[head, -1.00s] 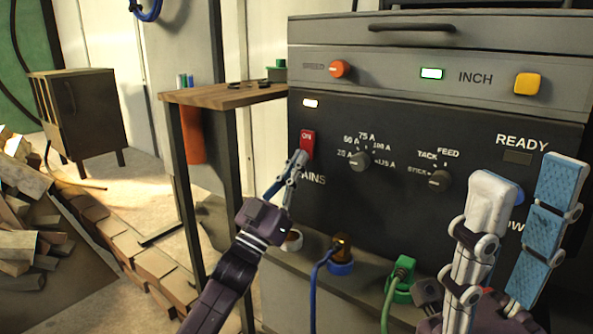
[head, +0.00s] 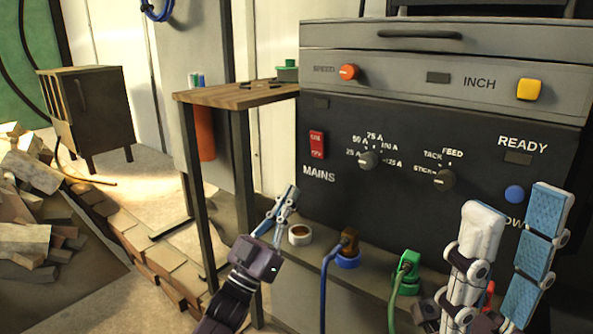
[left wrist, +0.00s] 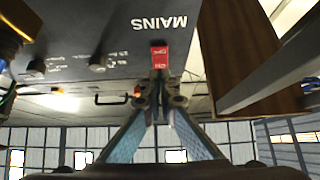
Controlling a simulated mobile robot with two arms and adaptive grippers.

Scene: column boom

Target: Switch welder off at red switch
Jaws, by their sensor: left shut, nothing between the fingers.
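The red switch (head: 317,145) sits above the MAINS label on the dark front panel of the welder (head: 400,200). It is fully in sight in the head view, and it shows upside down in the left wrist view (left wrist: 159,57). My left gripper (head: 291,191) is shut and empty, below and left of the switch and apart from it. In the left wrist view its fingertips (left wrist: 160,78) line up just under the switch. My right gripper (head: 515,222) stands open and empty before the panel's right side.
A wooden-topped table (head: 235,96) stands left of the welder. Bricks and wood lie on the floor further left.

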